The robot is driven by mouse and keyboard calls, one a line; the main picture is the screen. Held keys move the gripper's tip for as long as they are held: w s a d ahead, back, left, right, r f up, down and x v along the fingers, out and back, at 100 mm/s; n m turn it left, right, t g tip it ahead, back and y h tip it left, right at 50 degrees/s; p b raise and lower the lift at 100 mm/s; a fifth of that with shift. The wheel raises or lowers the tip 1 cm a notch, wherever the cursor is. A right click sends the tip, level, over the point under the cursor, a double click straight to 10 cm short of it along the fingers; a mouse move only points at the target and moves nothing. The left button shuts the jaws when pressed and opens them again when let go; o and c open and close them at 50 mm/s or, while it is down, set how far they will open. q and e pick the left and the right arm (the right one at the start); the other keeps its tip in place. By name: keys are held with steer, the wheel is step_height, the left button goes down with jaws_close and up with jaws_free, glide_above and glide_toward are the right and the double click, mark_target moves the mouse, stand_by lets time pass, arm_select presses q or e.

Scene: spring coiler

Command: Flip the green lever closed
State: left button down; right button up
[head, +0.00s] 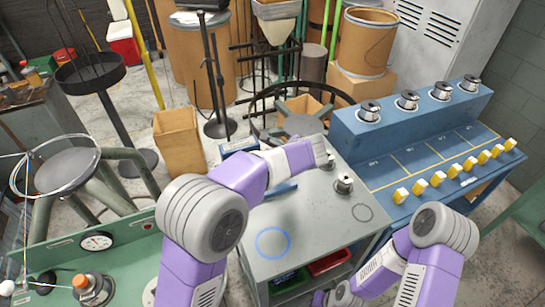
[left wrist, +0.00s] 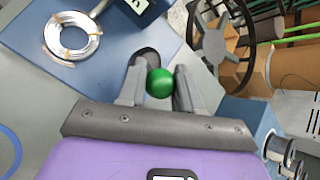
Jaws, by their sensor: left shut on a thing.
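The green lever's round knob (left wrist: 159,83) sits between the two fingers of my left gripper (left wrist: 160,88) in the left wrist view, and the gripper is shut on it. The lever's shaft is hidden behind the knob and fingers. In the head view my left forearm reaches over the grey cart and hides the knob and most of the blue coiler (head: 280,190). The coiler's blue plate (left wrist: 110,50) shows in the left wrist view with a silver wire coil (left wrist: 73,37) on it. My right arm is folded low at the right, and its fingers do not show.
The grey cart top (head: 310,225) has a painted blue ring (head: 273,242), a dark ring and a metal spool (head: 344,183). A blue bench (head: 440,155) with several spools and yellow blocks stands at the right. A green bench (head: 120,260) stands at the left.

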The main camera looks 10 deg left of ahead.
stand_by(0.3)
arm_select(q)
steer(key=c, duration=0.8)
jaws_free()
steer(key=p+v, duration=0.2)
steer(key=v, duration=0.5)
steer(key=shift+s+d+r, duration=0.15)
steer(key=shift+s, duration=0.1)
